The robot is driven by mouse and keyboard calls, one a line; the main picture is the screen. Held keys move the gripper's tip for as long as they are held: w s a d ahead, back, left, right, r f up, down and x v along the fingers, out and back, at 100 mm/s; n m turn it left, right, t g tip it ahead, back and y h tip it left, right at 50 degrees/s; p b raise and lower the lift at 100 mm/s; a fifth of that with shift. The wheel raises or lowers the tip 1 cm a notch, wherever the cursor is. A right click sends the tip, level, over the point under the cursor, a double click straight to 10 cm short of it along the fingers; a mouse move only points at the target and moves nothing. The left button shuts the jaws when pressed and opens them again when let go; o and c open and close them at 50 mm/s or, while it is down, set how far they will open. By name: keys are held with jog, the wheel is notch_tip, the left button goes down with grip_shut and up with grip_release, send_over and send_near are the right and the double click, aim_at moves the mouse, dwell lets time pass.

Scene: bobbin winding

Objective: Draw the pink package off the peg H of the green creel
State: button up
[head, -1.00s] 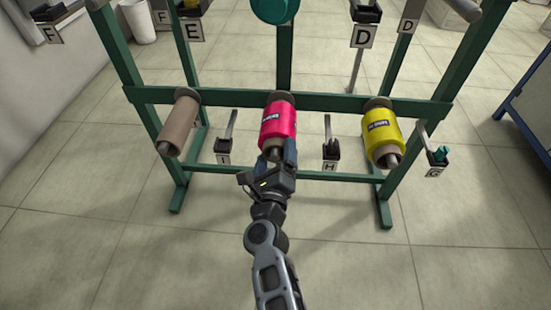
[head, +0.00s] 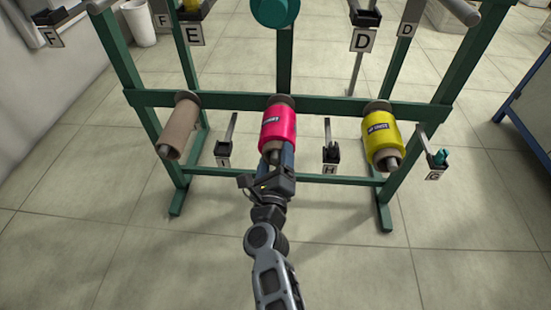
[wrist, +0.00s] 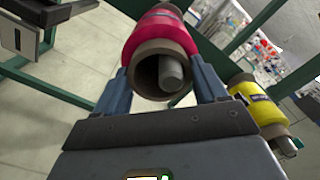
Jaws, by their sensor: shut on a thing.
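The pink package (head: 279,127) is on the middle peg of the green creel's (head: 225,99) crossbar, with a brown tube end facing me. The card H (head: 330,168) hangs just right of it. My gripper (head: 276,155) is at the package's near, lower end. In the wrist view, the fingers of my gripper (wrist: 160,78) are on both sides of the brown tube end of the pink package (wrist: 157,32), shut on it. The grey peg tip (wrist: 171,72) shows inside the tube's bore. The far end of the package is hidden in the wrist view.
A yellow package (head: 383,137) is on the peg to the right; it also shows in the wrist view (wrist: 262,108). A bare brown tube (head: 181,127) is on the left peg. Small arms with cards I and G (head: 433,173) stick out nearby. The floor in front is clear.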

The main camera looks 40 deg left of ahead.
jog(key=shift+r, duration=0.3)
jog(key=shift+s+d+p, duration=0.1)
jog(key=shift+s+p, duration=0.1)
jog(key=shift+p, duration=0.1)
jog(key=p+v, duration=0.4)
jog(key=v, duration=0.8)
jog(key=shift+s+p, duration=0.3)
jog(key=shift+d, duration=0.15)
jog(key=p+v, duration=0.1)
jog(key=v, duration=0.8)
jog(key=shift+s, duration=0.25)
jog(key=shift+s+d, duration=0.1)
jog(key=shift+d, duration=0.05)
